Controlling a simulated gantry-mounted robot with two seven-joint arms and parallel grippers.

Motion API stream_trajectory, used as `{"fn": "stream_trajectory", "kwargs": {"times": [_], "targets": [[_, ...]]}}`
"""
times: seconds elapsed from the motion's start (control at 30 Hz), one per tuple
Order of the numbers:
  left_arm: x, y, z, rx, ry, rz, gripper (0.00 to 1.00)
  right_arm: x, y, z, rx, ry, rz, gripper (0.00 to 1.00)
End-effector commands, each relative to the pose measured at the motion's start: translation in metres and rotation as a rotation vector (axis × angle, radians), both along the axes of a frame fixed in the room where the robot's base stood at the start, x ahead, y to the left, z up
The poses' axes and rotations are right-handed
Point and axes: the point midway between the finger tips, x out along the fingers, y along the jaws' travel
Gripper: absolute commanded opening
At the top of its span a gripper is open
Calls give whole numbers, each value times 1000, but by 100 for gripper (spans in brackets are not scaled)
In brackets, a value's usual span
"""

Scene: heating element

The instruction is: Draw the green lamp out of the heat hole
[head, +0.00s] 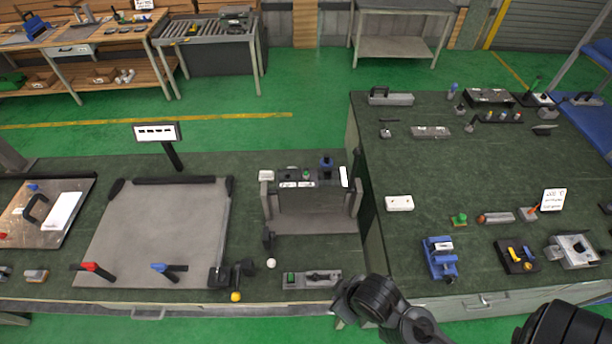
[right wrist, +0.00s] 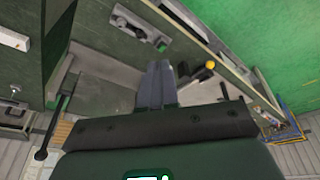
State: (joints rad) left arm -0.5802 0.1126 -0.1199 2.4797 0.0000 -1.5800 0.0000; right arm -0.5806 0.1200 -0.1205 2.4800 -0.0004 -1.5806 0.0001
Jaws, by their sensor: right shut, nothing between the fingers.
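A small green part, which may be the green lamp (head: 306,174), shows on the dark top panel of the frame-like device (head: 315,226) in the head view. Another small green piece (head: 459,218) stands on the right bench. I cannot tell for sure which is the lamp, and the heat hole is too small to make out. My right gripper (head: 346,301) is at the front edge of the bench, right of the grey switch box (head: 326,279). In the right wrist view its fingers (right wrist: 157,82) are together and empty. My left gripper is not in view.
The switch box has a green button (right wrist: 161,46). A yellow knob (head: 236,296) and a white ball (head: 271,263) are left of it. The right bench (head: 400,150) stands beside the device, with a blue fixture (head: 440,258) near its front. A grey plate (head: 160,235) lies left.

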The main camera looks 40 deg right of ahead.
Motion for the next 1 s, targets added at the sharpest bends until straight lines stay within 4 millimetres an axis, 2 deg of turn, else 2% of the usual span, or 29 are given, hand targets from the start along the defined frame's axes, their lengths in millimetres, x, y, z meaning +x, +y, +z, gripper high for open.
{"fn": "stream_trajectory", "kwargs": {"times": [0.33,0.37,0.6,0.67,1.0], "targets": [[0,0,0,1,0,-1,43,0,0,0,0,0,0,0],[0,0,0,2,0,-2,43,0,0,0,0,0,0,2],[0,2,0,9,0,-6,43,0,0,0,0,0,0,38],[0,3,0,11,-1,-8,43,0,0,0,0,0,0,45],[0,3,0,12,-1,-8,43,5,0,2,1,-24,8,45]]}}
